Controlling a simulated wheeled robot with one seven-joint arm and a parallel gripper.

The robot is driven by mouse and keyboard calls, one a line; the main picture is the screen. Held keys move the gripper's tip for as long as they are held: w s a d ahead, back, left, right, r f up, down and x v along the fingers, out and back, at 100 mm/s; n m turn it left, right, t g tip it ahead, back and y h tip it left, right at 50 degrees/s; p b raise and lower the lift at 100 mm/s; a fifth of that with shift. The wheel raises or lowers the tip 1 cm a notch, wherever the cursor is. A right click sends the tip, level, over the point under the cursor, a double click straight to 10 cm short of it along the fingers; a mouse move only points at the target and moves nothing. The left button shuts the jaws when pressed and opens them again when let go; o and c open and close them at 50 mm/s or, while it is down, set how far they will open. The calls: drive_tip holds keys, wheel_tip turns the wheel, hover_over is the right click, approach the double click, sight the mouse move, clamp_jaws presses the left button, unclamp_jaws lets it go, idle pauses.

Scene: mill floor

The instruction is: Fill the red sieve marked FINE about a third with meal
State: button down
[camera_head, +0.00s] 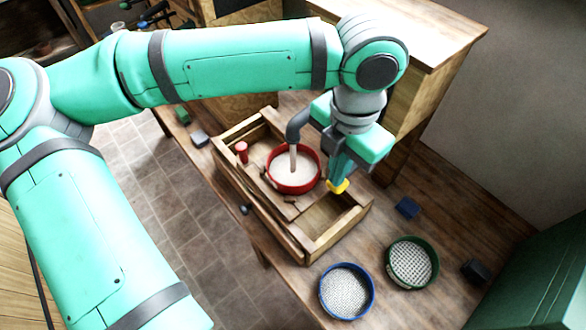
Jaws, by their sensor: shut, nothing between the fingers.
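The red sieve (272,180) sits in a wooden frame on the bench, below a grey bent spout (297,124). A pale stream of meal (293,158) hangs from the spout's mouth into the sieve. Pale meal covers the sieve's visible floor; its exact depth is hard to judge. No FINE marking is readable. My gripper (338,187) points down with yellow fingertips, just right of the sieve and above the frame's right compartment. It is shut and holds nothing. It appears apart from the sieve.
A red knob (241,152) stands on the frame's left part. A blue-rimmed sieve (324,301) and a green-rimmed sieve (393,272) lie on the bench at front right. Small dark blocks (407,207) lie nearby. A wooden cabinet (425,82) rises behind my gripper.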

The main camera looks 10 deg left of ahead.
idle(0.4)
wheel_tip(320, 180, up, 9)
idle(0.4)
idle(0.4)
